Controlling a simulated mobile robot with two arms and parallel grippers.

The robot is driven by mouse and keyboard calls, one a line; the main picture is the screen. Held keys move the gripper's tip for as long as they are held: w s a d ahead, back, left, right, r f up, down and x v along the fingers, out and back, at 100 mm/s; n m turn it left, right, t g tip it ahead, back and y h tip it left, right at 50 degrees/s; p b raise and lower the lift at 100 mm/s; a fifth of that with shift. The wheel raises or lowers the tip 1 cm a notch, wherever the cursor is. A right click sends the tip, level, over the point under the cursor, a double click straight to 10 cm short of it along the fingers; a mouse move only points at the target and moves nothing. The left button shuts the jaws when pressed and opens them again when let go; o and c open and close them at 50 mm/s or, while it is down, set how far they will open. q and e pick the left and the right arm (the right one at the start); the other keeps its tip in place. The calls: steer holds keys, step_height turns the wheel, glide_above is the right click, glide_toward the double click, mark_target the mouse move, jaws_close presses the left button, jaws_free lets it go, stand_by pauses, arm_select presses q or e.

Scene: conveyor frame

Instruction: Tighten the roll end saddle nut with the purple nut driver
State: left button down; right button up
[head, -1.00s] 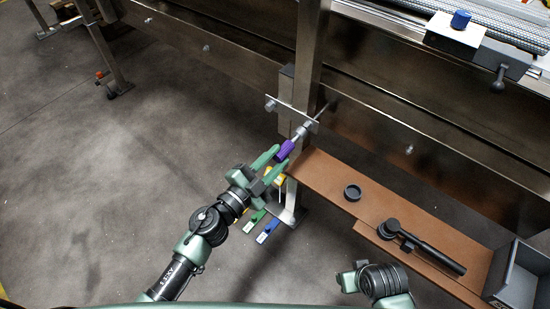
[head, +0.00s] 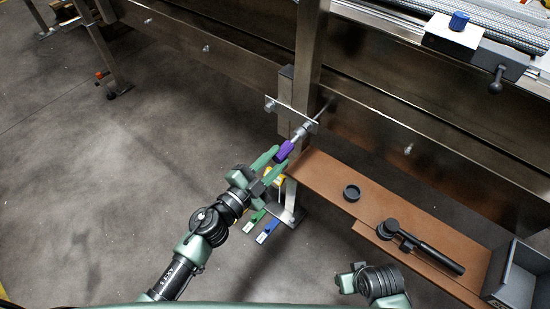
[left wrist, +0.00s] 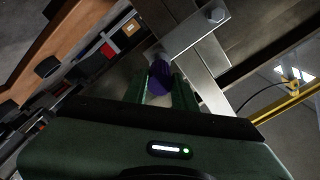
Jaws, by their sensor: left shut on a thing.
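My left gripper (head: 274,164) is shut on the purple nut driver (head: 284,150), with its green fingers on either side of the handle. The purple driver (left wrist: 160,78) also shows between the fingers in the left wrist view. The driver's shaft end meets the saddle bracket (head: 292,111) at its right-hand nut (head: 298,132). Whether the socket is fully over that nut cannot be told. Another bolt head (left wrist: 216,15) sits on the bracket's other end.
A steel post (head: 309,60) stands behind the bracket.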

steer(key=shift+s+f, duration=0.1)
steer(key=shift+f, duration=0.05)
arm_select(q)
steer(key=shift+w+d, duration=0.1)
steer(key=shift+w, duration=0.05)
steer(key=shift+w+d, duration=0.3)
steer(key=shift+w, duration=0.15)
steer(key=shift+w+d, duration=0.3)
steer(key=shift+w, duration=0.1)
arm_select(e)
steer(key=shift+s+f, duration=0.15)
steer(key=shift+f, duration=0.2)
arm_select(q)
steer(key=shift+r, duration=0.1)
steer(key=shift+w, duration=0.1)
